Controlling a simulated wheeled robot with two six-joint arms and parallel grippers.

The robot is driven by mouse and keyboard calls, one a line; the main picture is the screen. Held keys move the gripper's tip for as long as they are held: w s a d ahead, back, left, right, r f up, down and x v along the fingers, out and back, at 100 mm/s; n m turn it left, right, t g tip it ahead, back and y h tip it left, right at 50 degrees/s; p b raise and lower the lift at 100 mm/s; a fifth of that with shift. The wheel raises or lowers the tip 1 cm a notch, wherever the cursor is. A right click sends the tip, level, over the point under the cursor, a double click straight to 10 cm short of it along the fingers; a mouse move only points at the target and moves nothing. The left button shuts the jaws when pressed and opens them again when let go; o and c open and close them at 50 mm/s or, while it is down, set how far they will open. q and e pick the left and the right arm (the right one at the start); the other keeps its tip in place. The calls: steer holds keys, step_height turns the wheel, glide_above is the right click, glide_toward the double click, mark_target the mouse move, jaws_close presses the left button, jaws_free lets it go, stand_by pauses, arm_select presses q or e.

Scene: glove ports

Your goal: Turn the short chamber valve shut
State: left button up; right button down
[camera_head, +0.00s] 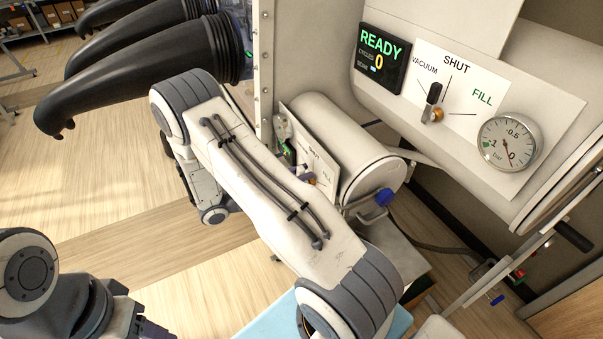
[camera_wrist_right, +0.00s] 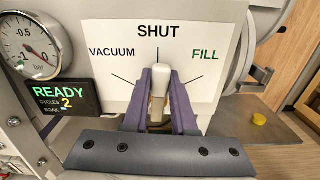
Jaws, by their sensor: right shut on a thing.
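The short chamber (camera_head: 327,137) is a white cylinder with a small valve panel on its side. In the right wrist view its white panel (camera_wrist_right: 108,80) is marked VACUUM, SHUT and FILL. The pale valve lever (camera_wrist_right: 160,84) stands upright, in line with the SHUT mark above it. My right gripper (camera_wrist_right: 159,74) is shut on the lever, with a purple finger on each side. In the head view this gripper (camera_head: 301,175) is small at the panel, partly hidden by my arm. My left gripper (camera_head: 152,329) is cut off at the bottom edge; its jaw opening is unclear.
The short chamber's display (camera_wrist_right: 61,95) reads READY, cycles 2, beside a gauge (camera_wrist_right: 31,46). The large chamber has its own valve lever (camera_head: 433,95), display (camera_head: 381,58) and gauge (camera_head: 509,143). Black gloves (camera_head: 140,75) stick out at upper left. Open floor lies at left.

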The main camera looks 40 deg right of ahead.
steer(key=shift+w+n, duration=0.15)
steer(key=shift+n, duration=0.25)
steer(key=c, duration=0.7)
jaws_free()
steer(key=b+v, duration=0.3)
steer(key=v, duration=0.7)
steer(key=shift+w+a+b, duration=0.1)
steer(key=shift+a+b, duration=0.1)
steer(key=shift+b, duration=0.2)
